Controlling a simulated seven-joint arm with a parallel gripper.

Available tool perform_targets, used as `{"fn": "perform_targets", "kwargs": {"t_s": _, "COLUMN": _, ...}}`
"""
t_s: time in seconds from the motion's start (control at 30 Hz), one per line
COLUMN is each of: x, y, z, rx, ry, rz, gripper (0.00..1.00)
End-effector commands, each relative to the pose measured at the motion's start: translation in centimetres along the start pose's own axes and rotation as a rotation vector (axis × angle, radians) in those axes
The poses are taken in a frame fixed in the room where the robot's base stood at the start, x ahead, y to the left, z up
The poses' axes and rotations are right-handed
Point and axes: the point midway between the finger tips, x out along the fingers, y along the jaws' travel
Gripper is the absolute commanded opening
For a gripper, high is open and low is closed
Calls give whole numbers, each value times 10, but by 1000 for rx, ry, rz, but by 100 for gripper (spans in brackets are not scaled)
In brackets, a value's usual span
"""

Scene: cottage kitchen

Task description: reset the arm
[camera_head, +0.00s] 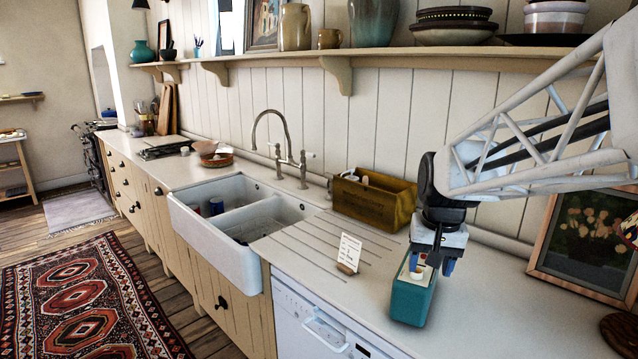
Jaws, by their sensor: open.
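My gripper (431,266) points down at the right of the countertop, just above a teal box (411,302). Its blue fingertips are apart, over the box's open top. A small light-coloured item (417,272) shows inside the box near the fingers. Whether the fingers touch the box or the item I cannot tell. My white lattice arm comes in from the upper right.
A brown wooden crate (372,207) stands left of my gripper, near the wall. A small white card (349,252) stands on the counter (500,315). A framed picture (583,245) leans at the right. A shelf (400,54) with pottery runs above. The sink (215,243) lies left.

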Motion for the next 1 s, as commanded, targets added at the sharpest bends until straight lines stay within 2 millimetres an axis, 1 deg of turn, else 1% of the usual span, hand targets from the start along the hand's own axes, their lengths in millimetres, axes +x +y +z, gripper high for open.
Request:
{"fn": "perform_targets", "kwargs": {"t_s": 0.03, "x": -2, "y": 0, "z": 14, "rx": -11, "ry": 9, "rz": 1, "gripper": 57}}
{"fn": "perform_targets", "kwargs": {"t_s": 0.3, "x": -8, "y": 3, "z": 79, "rx": -68, "ry": 48, "rz": 6, "gripper": 57}}
{"fn": "perform_targets", "kwargs": {"t_s": 0.53, "x": -5, "y": 7, "z": 134, "rx": -115, "ry": 83, "rz": 10, "gripper": 57}}
{"fn": "perform_targets", "kwargs": {"t_s": 0.7, "x": 1, "y": 11, "z": 173, "rx": -151, "ry": 107, "rz": 14, "gripper": 57}}
{"fn": "perform_targets", "kwargs": {"t_s": 0.83, "x": 7, "y": 14, "z": 198, "rx": -174, "ry": 123, "rz": 17, "gripper": 57}}
{"fn": "perform_targets", "kwargs": {"t_s": 1.0, "x": 12, "y": 17, "z": 218, "rx": -194, "ry": 138, "rz": 18, "gripper": 57}}
